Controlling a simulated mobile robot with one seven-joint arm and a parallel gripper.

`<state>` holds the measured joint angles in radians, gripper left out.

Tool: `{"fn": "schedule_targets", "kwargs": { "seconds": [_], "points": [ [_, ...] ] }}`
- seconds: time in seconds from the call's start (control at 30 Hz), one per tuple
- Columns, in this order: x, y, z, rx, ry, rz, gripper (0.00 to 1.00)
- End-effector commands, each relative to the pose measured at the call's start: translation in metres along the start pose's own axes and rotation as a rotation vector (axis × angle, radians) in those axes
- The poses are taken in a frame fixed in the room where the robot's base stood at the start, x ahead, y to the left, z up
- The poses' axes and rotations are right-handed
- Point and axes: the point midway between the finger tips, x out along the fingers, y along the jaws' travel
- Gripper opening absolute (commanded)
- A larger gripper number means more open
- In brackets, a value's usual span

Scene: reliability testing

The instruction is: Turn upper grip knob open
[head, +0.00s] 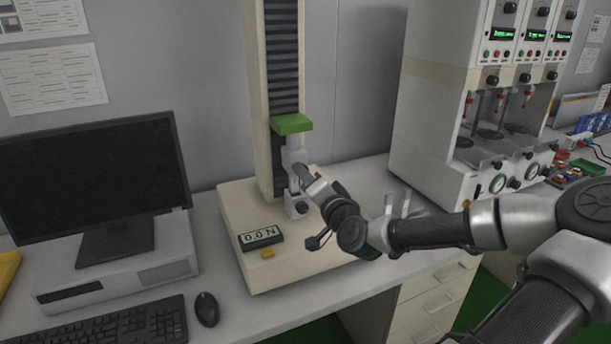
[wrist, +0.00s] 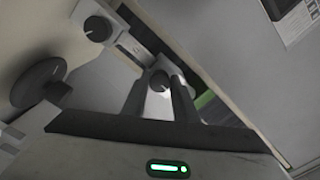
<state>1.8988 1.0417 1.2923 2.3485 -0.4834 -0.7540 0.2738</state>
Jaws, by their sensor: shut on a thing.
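My gripper (head: 302,172) is at the upper grip (head: 292,156) of the force tester, just below the green block (head: 291,124). In the wrist view, my gripper (wrist: 160,92) has its two dark fingers on either side of the round dark upper grip knob (wrist: 160,79), shut on it. A light line shows on the knob's face. In the head view my gripper hides this knob. The lower grip knob (head: 301,208) is dark and free below my gripper; it also shows in the wrist view (wrist: 97,28).
The tester's base has a display (head: 262,237) reading 0.0 N and a yellow button (head: 267,254). A monitor (head: 90,190), keyboard (head: 120,325) and mouse (head: 207,309) are at left. A white multi-station machine (head: 435,120) stands at right, behind my arm.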

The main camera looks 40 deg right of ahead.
Motion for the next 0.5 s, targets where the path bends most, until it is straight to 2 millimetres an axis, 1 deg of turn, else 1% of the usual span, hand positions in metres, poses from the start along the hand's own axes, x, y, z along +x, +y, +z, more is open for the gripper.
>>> {"fn": "schedule_targets", "kwargs": {
  "seconds": [0.43,0.47,0.5],
  "points": [
    [0.0004,-0.0007,-0.0003,-0.012,0.0,-0.002,0.04],
    [0.0004,-0.0007,-0.0003,-0.012,0.0,-0.002,0.29],
    [0.0004,-0.0007,-0.0002,-0.012,0.0,-0.002,0.36]
  ]
}}
